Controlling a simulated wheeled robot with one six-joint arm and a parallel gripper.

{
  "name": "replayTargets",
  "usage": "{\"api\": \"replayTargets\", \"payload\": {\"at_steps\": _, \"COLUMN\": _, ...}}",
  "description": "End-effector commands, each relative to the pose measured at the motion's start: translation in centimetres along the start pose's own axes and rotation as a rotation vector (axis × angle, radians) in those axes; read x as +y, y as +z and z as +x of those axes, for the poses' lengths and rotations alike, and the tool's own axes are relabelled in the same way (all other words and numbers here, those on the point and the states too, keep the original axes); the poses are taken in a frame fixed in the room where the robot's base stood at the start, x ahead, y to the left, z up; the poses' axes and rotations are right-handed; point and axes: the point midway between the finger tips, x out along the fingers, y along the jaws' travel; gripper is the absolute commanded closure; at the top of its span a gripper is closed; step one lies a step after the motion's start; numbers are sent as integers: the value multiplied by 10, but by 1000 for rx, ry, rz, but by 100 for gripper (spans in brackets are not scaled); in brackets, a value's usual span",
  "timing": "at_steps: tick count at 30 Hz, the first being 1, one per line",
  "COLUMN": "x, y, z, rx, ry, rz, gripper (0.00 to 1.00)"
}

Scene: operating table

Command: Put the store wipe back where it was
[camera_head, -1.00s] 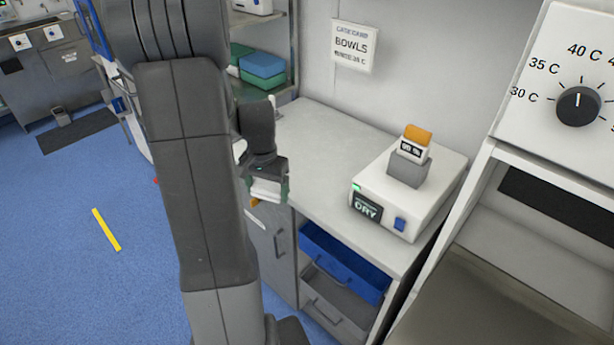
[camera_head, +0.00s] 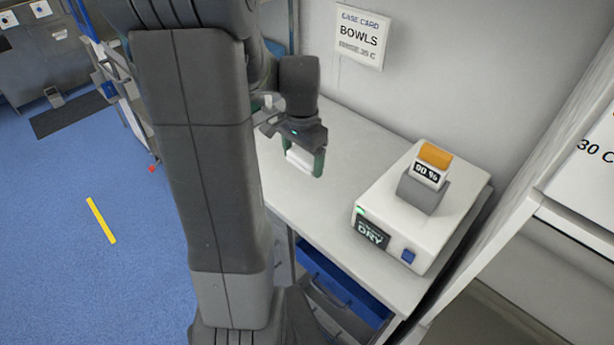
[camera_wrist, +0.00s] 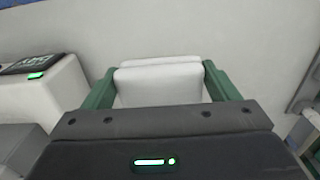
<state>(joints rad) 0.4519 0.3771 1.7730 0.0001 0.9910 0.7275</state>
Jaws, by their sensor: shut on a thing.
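My gripper (camera_head: 303,160) is shut on a white, block-like folded wipe (camera_head: 300,158), held above the left part of the white counter top (camera_head: 345,205). In the wrist view the wipe (camera_wrist: 160,82) sits between the two green fingers of my gripper (camera_wrist: 160,88), with the pale counter behind it. I cannot tell from the picture whether the wipe touches the counter. The place the wipe came from is not identifiable in these frames.
A blue drawer (camera_head: 340,282) juts out below. A BOWLS card (camera_head: 359,37) hangs on the wall. The counter's middle is clear.

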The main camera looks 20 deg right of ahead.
Motion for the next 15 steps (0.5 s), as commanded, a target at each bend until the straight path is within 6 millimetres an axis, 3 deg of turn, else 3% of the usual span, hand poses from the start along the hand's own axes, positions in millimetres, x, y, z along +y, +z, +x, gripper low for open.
{"api": "replayTargets", "payload": {"at_steps": 6, "x": 1, "y": 1, "z": 37, "rx": -6, "ry": 5, "rz": -1, "gripper": 44}}
{"api": "replayTargets", "payload": {"at_steps": 15, "x": 0, "y": 1, "z": 67, "rx": -4, "ry": 3, "rz": -1, "gripper": 44}}
